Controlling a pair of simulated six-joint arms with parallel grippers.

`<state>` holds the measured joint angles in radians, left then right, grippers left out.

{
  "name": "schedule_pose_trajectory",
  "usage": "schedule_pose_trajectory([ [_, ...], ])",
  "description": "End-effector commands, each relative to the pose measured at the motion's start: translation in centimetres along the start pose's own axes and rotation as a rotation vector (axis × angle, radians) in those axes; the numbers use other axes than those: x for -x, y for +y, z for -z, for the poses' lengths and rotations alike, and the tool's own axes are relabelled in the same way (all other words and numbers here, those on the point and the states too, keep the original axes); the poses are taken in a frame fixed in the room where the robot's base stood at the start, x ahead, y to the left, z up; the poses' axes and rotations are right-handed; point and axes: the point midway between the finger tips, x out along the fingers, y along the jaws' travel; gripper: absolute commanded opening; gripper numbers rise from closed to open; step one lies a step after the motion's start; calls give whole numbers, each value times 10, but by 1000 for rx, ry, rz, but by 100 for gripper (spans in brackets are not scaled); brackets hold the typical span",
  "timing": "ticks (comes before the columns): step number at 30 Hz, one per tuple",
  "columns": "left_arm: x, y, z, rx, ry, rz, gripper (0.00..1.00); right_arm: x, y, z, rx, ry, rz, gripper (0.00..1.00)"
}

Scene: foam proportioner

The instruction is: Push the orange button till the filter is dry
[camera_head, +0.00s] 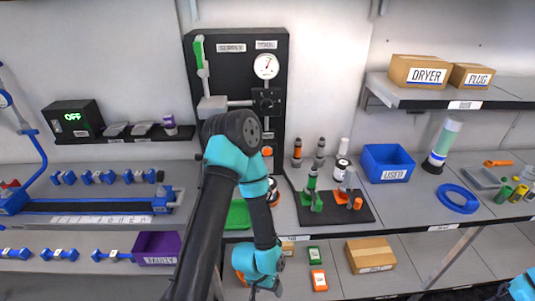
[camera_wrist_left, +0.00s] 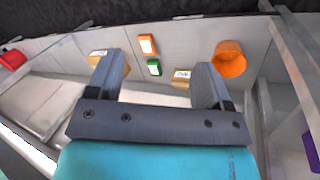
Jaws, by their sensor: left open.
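A small orange block with a white label (camera_head: 318,280) sits on the lower surface in front of the bench, beside a similar green one (camera_head: 314,254). It looks like the orange button; its label is too small to read. It also shows in the left wrist view (camera_wrist_left: 147,44), beyond my open fingers. My left gripper (camera_head: 265,289) hangs low, left of the orange block and apart from it. Its two fingers (camera_wrist_left: 157,78) are spread with nothing between them. I cannot tell which thing is the filter. My right gripper is out of view.
A cardboard box (camera_head: 369,254) stands right of the blocks. An orange round container (camera_wrist_left: 229,60) is near my left gripper. The black panel (camera_head: 275,110) with a gauge is partly hidden by my left arm. A blue bin (camera_head: 388,163) and black tray (camera_head: 360,207) stand on the bench.

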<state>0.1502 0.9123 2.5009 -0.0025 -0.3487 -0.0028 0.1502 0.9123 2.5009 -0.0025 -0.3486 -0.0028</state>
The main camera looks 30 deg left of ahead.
Motion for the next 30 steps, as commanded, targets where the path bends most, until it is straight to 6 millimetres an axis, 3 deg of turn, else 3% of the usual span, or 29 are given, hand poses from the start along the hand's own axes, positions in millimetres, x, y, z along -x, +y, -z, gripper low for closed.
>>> schedule_pose_trajectory([
  [2,0,0,0,0,0,0,66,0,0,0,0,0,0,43],
  [22,0,0,0,0,0,0,1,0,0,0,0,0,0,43],
  [30,0,0,0,0,0,0,0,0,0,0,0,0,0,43],
])
